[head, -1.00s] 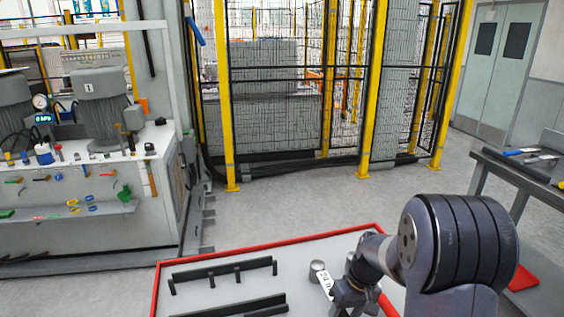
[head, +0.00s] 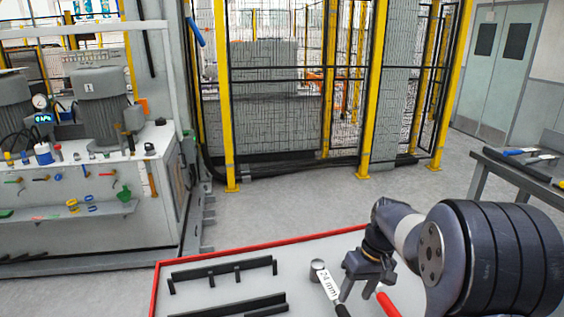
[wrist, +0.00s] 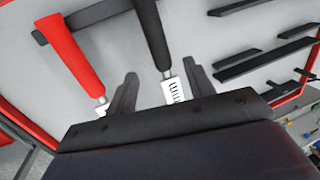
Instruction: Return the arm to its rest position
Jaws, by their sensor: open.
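My gripper (head: 357,292) is open and empty, over the right part of a grey tray with a red rim (head: 270,241). It also shows in the wrist view (wrist: 161,68), fingers spread apart. A tool with a black handle and a white "24 mm" label (head: 329,286) lies in the tray, just left of my gripper in the head view. In the wrist view this tool (wrist: 152,35) appears between the fingers, with no visible contact. A red-handled tool (head: 388,304) lies to the right, partly cut off by the frame edge; it also shows in the wrist view (wrist: 70,55).
Black rails (head: 222,270) stand in the tray's left part. A workbench with tools (head: 520,165) is at the right. A grey machine with a tool panel (head: 90,195) stands at the left. Yellow-posted fencing (head: 275,110) is behind, with clear floor before it.

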